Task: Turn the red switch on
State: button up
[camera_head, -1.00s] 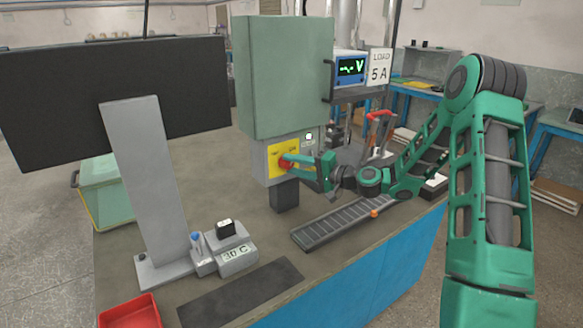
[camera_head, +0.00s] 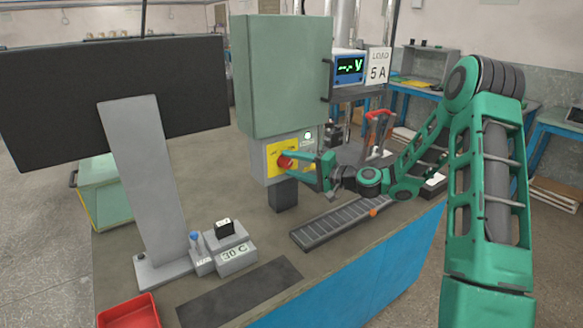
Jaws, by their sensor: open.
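The red switch (camera_head: 285,161) is a rotary knob on a yellow plate (camera_head: 272,167), on the grey box under the green cabinet. My gripper (camera_head: 296,163) is at the switch from the right, with its green fingers pointing left. The upper finger reaches over the knob's top and the lower finger shows just below and right of it. The jaws are open around the knob; whether they touch it cannot be told. The knob's exact angle is too small to read.
The green cabinet (camera_head: 283,80) overhangs the switch closely. A black block (camera_head: 284,194) is below it. A grey slotted rail (camera_head: 340,223) lies on the bench under my arm. A monitor (camera_head: 60,90) stands at left, and a red tray (camera_head: 128,314) sits front left.

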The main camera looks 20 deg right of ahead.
jog(key=v, duration=1)
jog(key=shift+s+d, duration=0.2)
jog(key=shift+d, duration=0.1)
jog(key=shift+a, duration=0.1)
jog(key=s+a+f+n+g+h, duration=0.1)
jog(key=s+f+n+g+h, duration=0.1)
jog(key=s+f+n+g, duration=0.3)
jog(key=s+a+f+g+h, duration=0.1)
jog(key=s+g+h, duration=0.2)
jog(key=s, duration=0.4)
jog(key=s+d+r+m+g+h, duration=0.1)
jog(key=s+d+r+h, duration=0.1)
jog(key=s, duration=0.8)
jog(key=s+d+r+m+g+h, duration=0.1)
jog(key=s+d, duration=0.4)
jog(key=s, duration=0.5)
jog(key=s+d+r+m+g+h, duration=0.1)
jog(key=s+d+r+g+h, duration=0.1)
jog(key=s, duration=0.8)
jog(key=shift+s+d+r+g+h, duration=0.15)
jog(key=shift+d+r+g+h, duration=0.25)
jog(key=shift+d+r+g, duration=0.45)
jog(key=shift+d+f+t, duration=0.15)
jog(key=shift+f+t, duration=0.1)
